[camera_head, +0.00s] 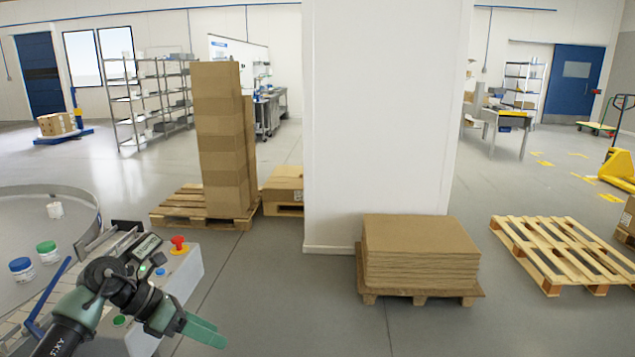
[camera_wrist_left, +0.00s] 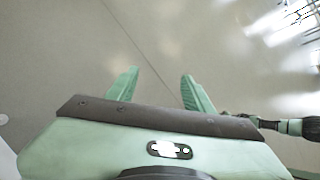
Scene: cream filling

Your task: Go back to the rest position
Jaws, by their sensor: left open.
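My left gripper (camera_head: 205,331) hangs at the lower left of the head view, in front of a grey machine with a control panel. Its two green fingers point to the right. In the left wrist view its fingers (camera_wrist_left: 158,90) are spread apart with only grey floor between them, so it is open and empty. Part of my other arm (camera_wrist_left: 285,126) shows at the right edge of the wrist view.
A grey machine (camera_head: 187,272) with a red button (camera_head: 179,243) stands beside my left arm. A round table (camera_head: 82,199) holds jars with blue (camera_head: 20,264) and green (camera_head: 46,247) lids. Stacked cardboard (camera_head: 420,246) sits by a white pillar (camera_head: 382,130).

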